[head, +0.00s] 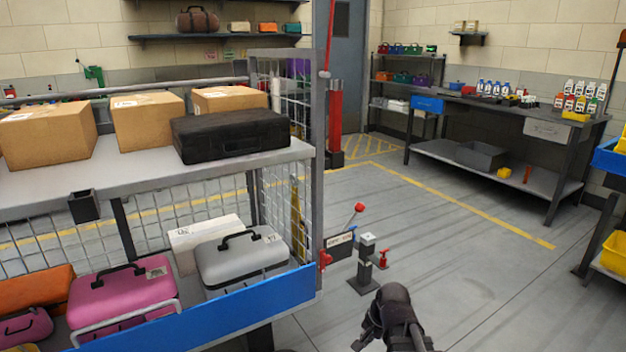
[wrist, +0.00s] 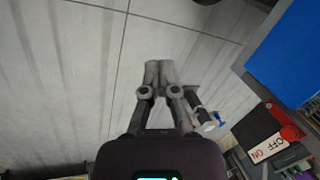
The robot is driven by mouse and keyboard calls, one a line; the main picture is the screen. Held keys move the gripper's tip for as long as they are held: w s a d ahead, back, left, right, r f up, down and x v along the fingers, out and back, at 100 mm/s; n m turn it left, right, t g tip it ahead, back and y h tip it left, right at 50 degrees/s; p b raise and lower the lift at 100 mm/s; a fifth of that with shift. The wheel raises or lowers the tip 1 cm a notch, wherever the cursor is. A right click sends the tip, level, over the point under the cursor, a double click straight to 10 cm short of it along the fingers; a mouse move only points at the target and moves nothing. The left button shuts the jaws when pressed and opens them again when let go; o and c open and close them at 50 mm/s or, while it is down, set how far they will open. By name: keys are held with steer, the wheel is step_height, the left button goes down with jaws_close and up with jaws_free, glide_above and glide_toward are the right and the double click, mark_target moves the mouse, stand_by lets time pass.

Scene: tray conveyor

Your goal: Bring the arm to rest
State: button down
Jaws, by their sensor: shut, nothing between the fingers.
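My gripper (wrist: 159,70) is in the middle of the wrist view. Its two fingers are together with nothing between them, above the bare grey floor. In the head view the dark end of my arm shows at the bottom, right of centre, in open space to the right of the cart. The fingers are hard to make out there.
A two-level cart (head: 230,163) with boxes and cases stands at left; its blue edge panel (head: 210,309) faces me. A post with a switch lever (head: 359,208) and sign (head: 339,241) stands beside it. A workbench (head: 470,105) is at right.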

steer(key=s+d+r+n+g+h+p, duration=0.1)
steer(key=s+d+n+g+h+p, duration=0.2)
steer(key=s+n, duration=0.35)
step_height(320, 180, up, 38)
steer(key=w+t+p, duration=0.1)
steer(key=p, duration=3.5)
steer(key=shift+d+n, duration=0.3)
steer(key=shift+n, duration=0.15)
steer(key=shift+a+f, duration=0.1)
steer(key=shift+f, duration=0.05)
